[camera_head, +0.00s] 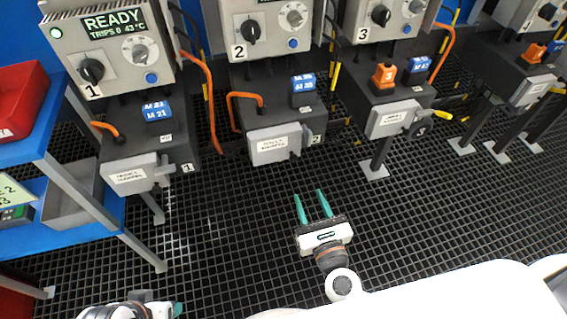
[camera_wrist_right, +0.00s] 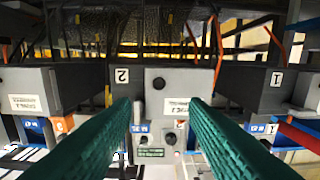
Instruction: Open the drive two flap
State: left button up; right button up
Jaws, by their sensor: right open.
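The drive two flap (camera_head: 272,150) is a light grey panel with a white label on the front of the dark drive two box (camera_head: 262,118). It looks closed, with a grey handle at its right end. In the right wrist view the flap (camera_wrist_right: 152,82) appears upside down between the fingers. My right gripper (camera_head: 311,206) is open and empty, below and right of the flap in the head view, with its teal fingers pointing towards the drives and apart from it. My left gripper (camera_head: 177,310) is only partly in view at the bottom edge; its jaws are unclear.
Similar flaps sit on drive one (camera_head: 135,178) at the left and drive three (camera_head: 392,119) at the right. Drive three carries an orange block (camera_head: 384,76). A blue shelf (camera_head: 75,160) with a red bin (camera_head: 20,100) stands at the left. The black grid floor (camera_head: 235,220) is open below drive two.

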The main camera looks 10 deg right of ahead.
aim_at(294, 159)
jog(key=w+p, duration=0.1)
jog(key=w, duration=1.1)
jog(key=shift+a+r, duration=0.1)
jog(key=shift+a, duration=0.05)
jog(key=shift+c, duration=0.5)
jog(key=shift+s, duration=0.1)
grip_shut()
